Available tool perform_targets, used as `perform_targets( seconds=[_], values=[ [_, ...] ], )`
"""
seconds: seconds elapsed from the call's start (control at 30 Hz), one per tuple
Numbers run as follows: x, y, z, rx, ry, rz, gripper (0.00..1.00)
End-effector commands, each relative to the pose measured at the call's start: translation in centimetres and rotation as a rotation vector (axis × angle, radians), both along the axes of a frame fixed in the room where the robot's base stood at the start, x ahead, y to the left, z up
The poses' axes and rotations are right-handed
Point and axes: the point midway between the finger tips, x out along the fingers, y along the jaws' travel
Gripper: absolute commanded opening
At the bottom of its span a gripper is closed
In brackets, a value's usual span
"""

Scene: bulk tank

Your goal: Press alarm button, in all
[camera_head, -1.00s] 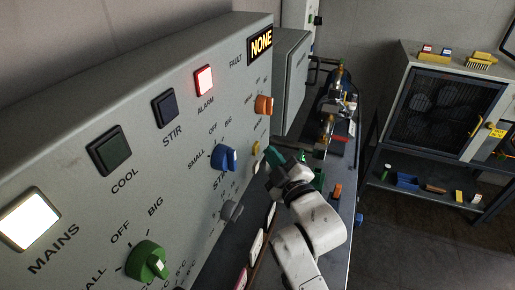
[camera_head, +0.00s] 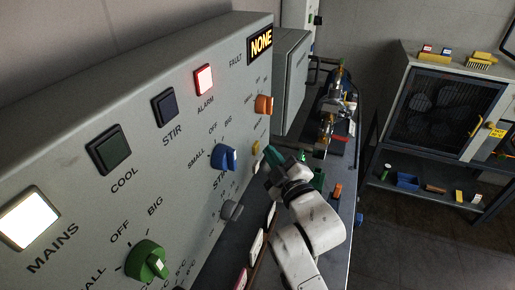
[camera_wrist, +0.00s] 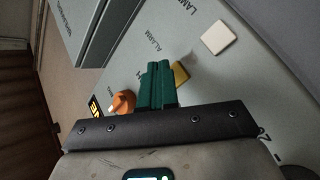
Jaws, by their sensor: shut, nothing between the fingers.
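A square red lamp (camera_head: 204,80) marked ALARM is lit on the upper part of the grey control panel (camera_head: 135,85). A small yellow part (camera_head: 256,147) sits lower on the panel, below the orange knob (camera_head: 264,104). In the wrist view a yellow part (camera_wrist: 181,74) is partly hidden behind my fingers, near a label reading ALARM. My gripper (camera_head: 272,156) has green fingers and is close to the panel beside the yellow part. In the wrist view its fingers (camera_wrist: 158,70) are together and empty. I cannot tell whether they touch the panel.
The panel carries a blue knob (camera_head: 224,158), a green knob (camera_head: 147,261), dark COOL (camera_head: 110,150) and STIR (camera_head: 165,107) squares and a lit MAINS square (camera_head: 28,218). The fault display (camera_head: 260,43) reads NONE.

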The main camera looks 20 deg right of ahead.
Motion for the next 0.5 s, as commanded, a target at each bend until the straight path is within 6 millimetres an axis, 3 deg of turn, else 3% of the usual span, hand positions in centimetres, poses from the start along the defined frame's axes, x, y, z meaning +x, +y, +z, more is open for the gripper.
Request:
perform_targets(
  seconds=[0.5],
  values=[
    [0.38, 0.54, 0.01, 0.000, 0.000, 0.000, 0.00]
  ],
)
